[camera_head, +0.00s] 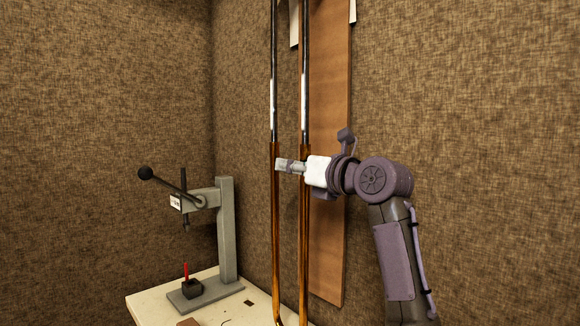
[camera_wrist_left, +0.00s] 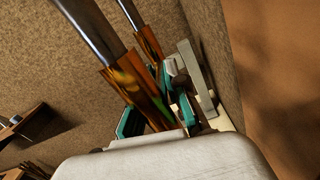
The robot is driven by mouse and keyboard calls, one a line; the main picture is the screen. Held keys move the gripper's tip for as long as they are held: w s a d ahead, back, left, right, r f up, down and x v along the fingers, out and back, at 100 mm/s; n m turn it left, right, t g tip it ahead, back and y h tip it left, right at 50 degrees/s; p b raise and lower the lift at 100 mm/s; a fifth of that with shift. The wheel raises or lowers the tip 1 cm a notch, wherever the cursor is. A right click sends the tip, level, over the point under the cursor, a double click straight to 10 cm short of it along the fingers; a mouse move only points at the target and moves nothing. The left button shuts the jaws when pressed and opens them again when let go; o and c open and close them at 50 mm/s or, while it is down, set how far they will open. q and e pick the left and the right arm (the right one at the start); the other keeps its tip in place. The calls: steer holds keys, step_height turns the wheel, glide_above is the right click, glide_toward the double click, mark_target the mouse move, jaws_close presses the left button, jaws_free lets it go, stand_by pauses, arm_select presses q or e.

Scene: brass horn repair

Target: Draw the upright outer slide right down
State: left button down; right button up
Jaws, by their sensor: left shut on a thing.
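The brass outer slide (camera_head: 276,240) hangs upright as two long tubes. Its rounded bottom end is at the lower picture edge, above or beside the bench. The dark, shiny inner slide tubes (camera_head: 304,60) come down into its open upper ends. My left gripper (camera_head: 284,165) is at the slide just below these upper ends, reaching in from the right. In the left wrist view its teal-padded fingers (camera_wrist_left: 155,112) are shut on the brass slide (camera_wrist_left: 135,85), with the inner tube (camera_wrist_left: 88,25) running out above. My right gripper is not in view.
A wooden board (camera_head: 328,90) stands behind the slide against the fabric wall. A grey lever press (camera_head: 226,230) stands on the pale bench (camera_head: 150,308) at the left, with a small black block holding a red stick (camera_head: 186,270).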

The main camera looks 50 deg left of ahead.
arm_select(q)
steer(key=shift+f, duration=0.35)
steer(key=c, duration=1.2)
jaws_free()
steer(key=shift+r, duration=0.15)
steer(key=w+d, duration=0.1)
steer(key=d, duration=1.1)
steer(key=shift+w, duration=0.2)
